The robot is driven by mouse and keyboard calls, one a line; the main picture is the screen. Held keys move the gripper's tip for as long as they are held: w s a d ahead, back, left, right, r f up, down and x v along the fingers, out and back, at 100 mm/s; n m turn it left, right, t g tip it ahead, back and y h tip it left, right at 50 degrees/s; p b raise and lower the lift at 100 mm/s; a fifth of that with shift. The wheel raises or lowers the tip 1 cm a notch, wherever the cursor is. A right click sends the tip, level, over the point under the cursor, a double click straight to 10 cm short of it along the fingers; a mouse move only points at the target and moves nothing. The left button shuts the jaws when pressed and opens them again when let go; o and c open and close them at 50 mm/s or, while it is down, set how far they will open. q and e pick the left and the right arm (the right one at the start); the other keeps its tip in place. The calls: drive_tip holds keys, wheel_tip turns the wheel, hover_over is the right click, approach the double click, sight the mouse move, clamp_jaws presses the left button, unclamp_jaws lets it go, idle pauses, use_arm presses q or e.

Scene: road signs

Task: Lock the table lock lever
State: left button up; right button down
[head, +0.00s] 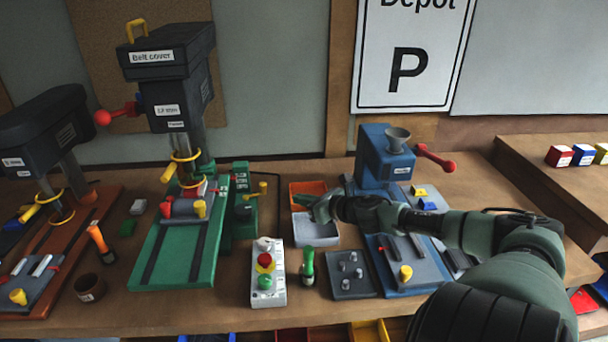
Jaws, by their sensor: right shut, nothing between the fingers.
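A green-based drill press (178,240) stands left of centre, with a dark head and a belt cover (165,55). A yellow lever (170,171) sticks out at a yellow ring on its column. A second yellow lever (32,212) is at a similar ring on the left drill press (45,130). No label shows which of these levers is the table lock lever. My right gripper (312,207) is shut and empty above the grey bin, to the right of the green drill press and apart from both levers. My left gripper is not in view.
An orange bin (308,190) and a grey bin (316,236) lie near my right gripper. A blue machine (382,160) with a red-knobbed lever stands to the right. A control box (267,275) with red and green buttons and a green-handled tool (308,264) are at the front.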

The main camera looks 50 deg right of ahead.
drive_tip(key=shift+s+r, duration=0.3)
drive_tip(key=shift+s, duration=0.15)
idle(0.4)
